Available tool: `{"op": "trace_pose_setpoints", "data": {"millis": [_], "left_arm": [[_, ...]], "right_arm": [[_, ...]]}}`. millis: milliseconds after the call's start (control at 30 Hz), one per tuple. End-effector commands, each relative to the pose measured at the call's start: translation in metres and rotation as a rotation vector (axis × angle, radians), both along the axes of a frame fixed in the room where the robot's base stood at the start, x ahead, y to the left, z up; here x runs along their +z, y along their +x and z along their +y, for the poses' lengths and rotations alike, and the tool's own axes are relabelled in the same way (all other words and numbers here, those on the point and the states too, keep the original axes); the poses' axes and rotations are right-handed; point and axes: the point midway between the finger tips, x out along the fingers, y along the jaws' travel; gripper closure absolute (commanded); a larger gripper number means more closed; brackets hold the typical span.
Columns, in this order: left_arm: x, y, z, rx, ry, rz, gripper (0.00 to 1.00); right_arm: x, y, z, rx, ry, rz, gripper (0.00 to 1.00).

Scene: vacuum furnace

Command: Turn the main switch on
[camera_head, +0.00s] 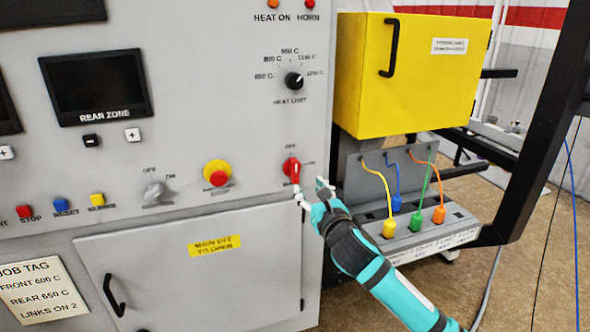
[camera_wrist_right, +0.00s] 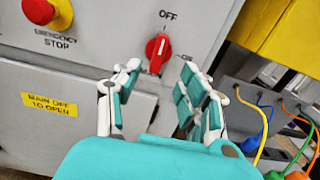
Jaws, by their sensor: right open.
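The main switch (camera_head: 292,170) is a red rotary knob at the lower right of the grey panel. In the right wrist view the red knob (camera_wrist_right: 158,52) stands roughly upright, with its handle toward the OFF label above it; the ON label is to its right. My right gripper (camera_head: 312,191) is just below and right of the knob in the head view. In the wrist view its fingers (camera_wrist_right: 160,75) are spread, one on each side below the knob, with nothing between them. I cannot tell whether a fingertip touches the knob. My left gripper is not in view.
A red and yellow emergency stop (camera_head: 217,173) is left of the switch. Below is a door (camera_head: 190,280) labelled "MAIN OFF TO OPEN". To the right are a yellow box (camera_head: 410,80) and a patch panel (camera_head: 440,232) with coloured cables. A heat limit dial (camera_head: 294,80) sits above.

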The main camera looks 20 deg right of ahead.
Motion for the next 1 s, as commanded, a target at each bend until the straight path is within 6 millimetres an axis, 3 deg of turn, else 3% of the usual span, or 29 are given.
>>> {"op": "trace_pose_setpoints", "data": {"millis": [300,500,967,1000], "left_arm": [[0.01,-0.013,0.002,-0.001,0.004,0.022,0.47],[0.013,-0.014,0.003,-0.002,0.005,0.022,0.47],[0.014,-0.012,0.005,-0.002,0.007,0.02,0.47],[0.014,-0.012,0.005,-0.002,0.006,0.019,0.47]], "right_arm": [[0.002,0.068,0.002,-0.002,0.005,0.0,0.58],[0.001,0.095,0.003,-0.001,0.004,0.0,0.58],[0.0,0.106,0.004,0.001,0.002,0.0,0.58],[0.0,0.106,0.004,0.0,0.002,0.0,0.62]]}}
